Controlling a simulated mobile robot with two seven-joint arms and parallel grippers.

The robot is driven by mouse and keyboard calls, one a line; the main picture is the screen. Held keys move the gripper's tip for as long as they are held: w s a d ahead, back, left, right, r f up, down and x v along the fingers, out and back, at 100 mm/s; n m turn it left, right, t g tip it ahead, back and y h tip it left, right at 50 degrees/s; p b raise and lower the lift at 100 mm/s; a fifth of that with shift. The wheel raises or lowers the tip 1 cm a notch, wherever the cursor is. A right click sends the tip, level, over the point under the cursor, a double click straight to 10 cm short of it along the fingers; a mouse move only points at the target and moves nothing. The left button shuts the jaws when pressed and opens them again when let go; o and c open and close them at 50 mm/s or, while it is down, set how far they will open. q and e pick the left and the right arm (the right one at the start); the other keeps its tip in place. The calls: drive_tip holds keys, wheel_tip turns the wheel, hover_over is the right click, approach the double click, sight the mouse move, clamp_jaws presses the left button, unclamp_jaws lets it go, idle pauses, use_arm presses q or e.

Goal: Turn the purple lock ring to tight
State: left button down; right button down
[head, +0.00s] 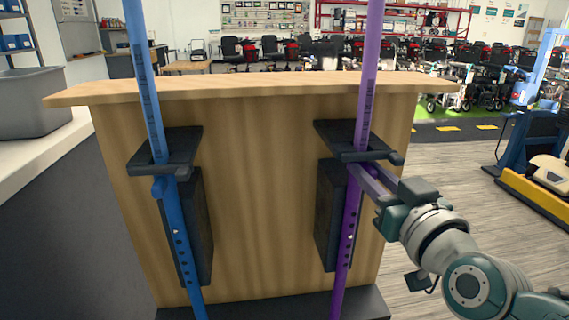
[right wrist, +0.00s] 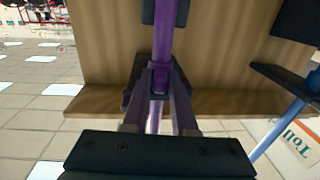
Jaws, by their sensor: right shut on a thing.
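The purple pole (head: 369,70) stands upright, slightly tilted, in a black holder (head: 340,134) on the wooden panel. My right gripper (head: 362,174) reaches in from the right and meets the purple pole just below the holder's upper bracket. In the right wrist view my right gripper (right wrist: 160,82) is shut with a finger on each side of the purple lock ring (right wrist: 160,76) on the pole. In the head view the ring is mostly hidden by the fingers and bracket, and I cannot tell how tight it is. My left gripper is not in view.
A blue pole (head: 149,95) with a blue lock ring (head: 159,188) stands in a matching holder at the left. A grey bin (head: 35,105) sits on the white counter at far left. Scooters (head: 480,75) stand in rows behind. Open floor lies right of the panel.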

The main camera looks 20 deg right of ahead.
drive_tip(key=shift+m+h+p, duration=0.3)
drive_tip(key=shift+h+p, duration=0.15)
drive_tip(key=shift+h, duration=0.05)
drive_tip(key=shift+a+m+h+p, duration=0.25)
drive_tip(key=shift+m+h+p, duration=0.15)
drive_tip(key=shift+h, duration=0.2)
drive_tip(key=shift+f, duration=0.1)
drive_tip(key=c, duration=1.1)
unclamp_jaws()
drive_tip(key=shift+w, duration=0.15)
drive_tip(key=o, duration=0.3)
drive_tip(key=shift+w, duration=0.1)
